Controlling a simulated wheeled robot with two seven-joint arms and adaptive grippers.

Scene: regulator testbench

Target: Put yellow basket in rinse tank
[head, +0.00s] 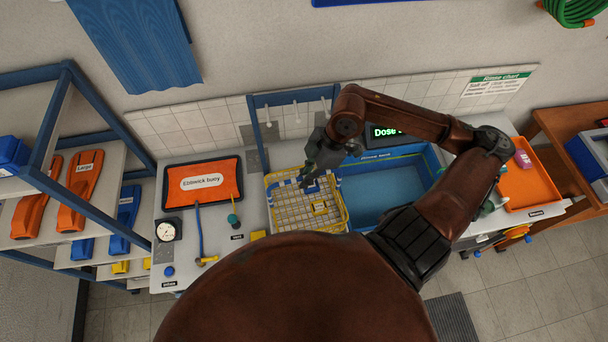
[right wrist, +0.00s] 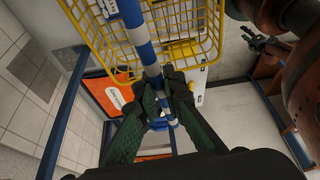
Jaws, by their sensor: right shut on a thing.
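The yellow wire basket (head: 292,212) is on the left of the blue rinse tank (head: 392,188), its right edge next to the tank's left rim. A small yellow item lies inside the basket. My right gripper (head: 309,180) is above the basket, shut on its blue-and-white striped handle. In the right wrist view, the fingers (right wrist: 160,88) close around the handle, with the yellow mesh (right wrist: 198,35) beyond. I cannot tell whether the basket touches the counter.
A blue rack with pegs (head: 294,101) and a dose display (head: 388,131) stand behind. An orange tray (head: 527,184) is at the right. The tank interior looks clear.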

